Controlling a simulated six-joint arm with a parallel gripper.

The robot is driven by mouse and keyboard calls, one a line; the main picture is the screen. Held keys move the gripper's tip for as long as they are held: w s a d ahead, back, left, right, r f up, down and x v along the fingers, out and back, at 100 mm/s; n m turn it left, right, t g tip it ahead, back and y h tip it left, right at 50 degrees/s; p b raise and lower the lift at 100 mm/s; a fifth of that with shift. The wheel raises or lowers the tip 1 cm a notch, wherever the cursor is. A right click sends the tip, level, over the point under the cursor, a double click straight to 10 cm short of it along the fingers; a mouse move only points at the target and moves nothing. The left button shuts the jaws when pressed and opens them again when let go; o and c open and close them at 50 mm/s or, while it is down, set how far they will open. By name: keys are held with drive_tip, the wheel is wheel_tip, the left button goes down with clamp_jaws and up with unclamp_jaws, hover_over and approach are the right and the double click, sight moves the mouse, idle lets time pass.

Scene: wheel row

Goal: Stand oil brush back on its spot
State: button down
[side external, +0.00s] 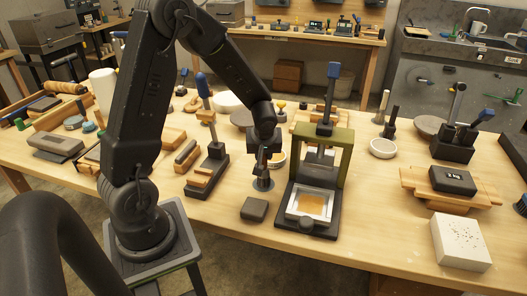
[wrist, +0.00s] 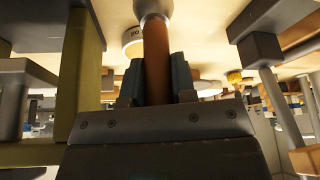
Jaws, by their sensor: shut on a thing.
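My gripper (side external: 265,160) is over the middle of the bench, just left of the green press. In the wrist view its two jaws (wrist: 156,82) are shut on the brown handle of the oil brush (wrist: 156,55). A pale metal collar (wrist: 153,8) shows at the handle's upper end in that view. In the side view the gripper hides most of the brush.
The green press (side external: 341,165) with a blue-topped lever stands close on the right. A dark block (side external: 254,208) lies in front. A round tin (side external: 279,160) sits behind the gripper. A dark stand with wooden blocks (side external: 207,178) is to the left.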

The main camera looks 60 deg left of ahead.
drive_tip(key=shift+f, duration=0.15)
drive_tip(key=c, duration=0.8)
unclamp_jaws()
drive_tip(key=shift+c, duration=0.2)
drive_tip(key=v, duration=0.8)
idle(0.9)
